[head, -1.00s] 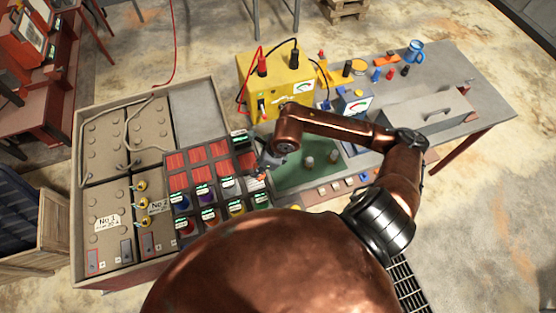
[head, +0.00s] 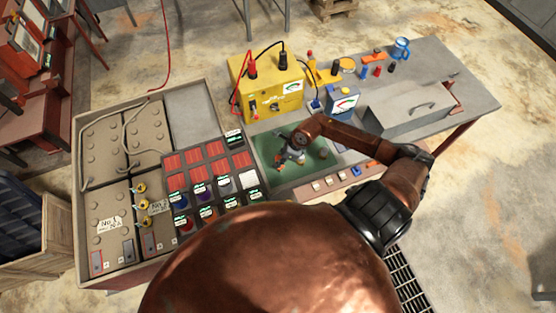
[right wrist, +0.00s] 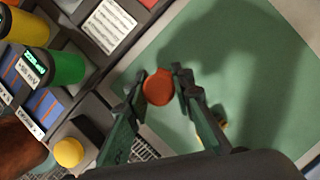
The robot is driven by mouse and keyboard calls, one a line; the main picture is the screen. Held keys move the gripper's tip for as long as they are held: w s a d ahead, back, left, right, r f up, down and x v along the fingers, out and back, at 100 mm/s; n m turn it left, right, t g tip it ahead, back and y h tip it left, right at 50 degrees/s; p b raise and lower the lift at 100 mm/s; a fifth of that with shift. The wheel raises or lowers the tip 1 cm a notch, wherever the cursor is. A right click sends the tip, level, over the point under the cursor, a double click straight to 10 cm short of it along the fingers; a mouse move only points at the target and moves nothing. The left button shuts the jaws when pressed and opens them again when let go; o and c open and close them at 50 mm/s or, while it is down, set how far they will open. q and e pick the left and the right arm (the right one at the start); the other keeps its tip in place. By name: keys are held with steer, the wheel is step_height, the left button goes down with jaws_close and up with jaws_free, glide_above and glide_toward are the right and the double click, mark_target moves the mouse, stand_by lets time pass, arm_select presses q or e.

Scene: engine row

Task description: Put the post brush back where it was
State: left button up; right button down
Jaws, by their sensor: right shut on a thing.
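My right gripper (head: 287,158) is over the green mat (head: 312,172) in the head view. In the right wrist view its two dark fingers (right wrist: 158,88) are shut on a round orange-red thing, which I take to be the post brush (right wrist: 158,87); only its end shows. The mat (right wrist: 265,75) lies beneath it, and I cannot tell whether the brush touches it. A compartment rack (head: 213,143) with red cells and coloured round tops stands just left of the mat. My left gripper is not in view.
A yellow meter box (head: 268,90) and a blue meter (head: 343,101) stand behind the mat. Large batteries (head: 104,215) fill the left crate. A small pale post (head: 323,153) stands near my gripper.

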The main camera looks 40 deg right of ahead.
steer(key=shift+f, duration=0.3)
steer(key=shift+s+f, duration=0.1)
steer(key=shift+f, duration=0.1)
steer(key=c, duration=2.1)
jaws_free()
steer(key=shift+f, duration=0.15)
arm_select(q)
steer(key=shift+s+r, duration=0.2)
arm_select(e)
steer(key=o, duration=0.4)
